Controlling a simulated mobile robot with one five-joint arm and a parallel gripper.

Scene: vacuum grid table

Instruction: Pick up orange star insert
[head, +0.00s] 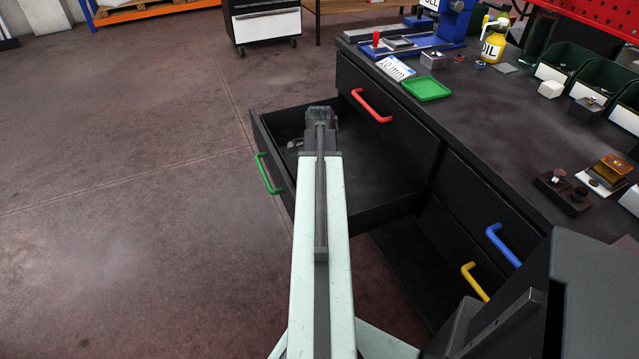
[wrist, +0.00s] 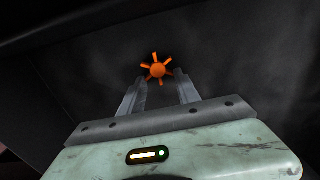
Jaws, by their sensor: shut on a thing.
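The orange star insert (wrist: 157,70) shows in the wrist view as a round hub with several short spokes. It sits at the tips of my gripper (wrist: 161,78), between the two grey fingers, and the gripper is shut on it. In the head view my arm reaches into the open dark drawer (head: 385,170) with the green handle (head: 268,174). There the insert and the fingertips are hidden behind my wrist. I cannot tell whether the insert touches the drawer floor.
A small grey item (head: 295,143) lies at the drawer's left side. The red handle (head: 371,106) and blue handle (head: 503,245) stick out from the bench front. The bench top (head: 490,110) carries a green tray (head: 427,89) and bins. The floor left is clear.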

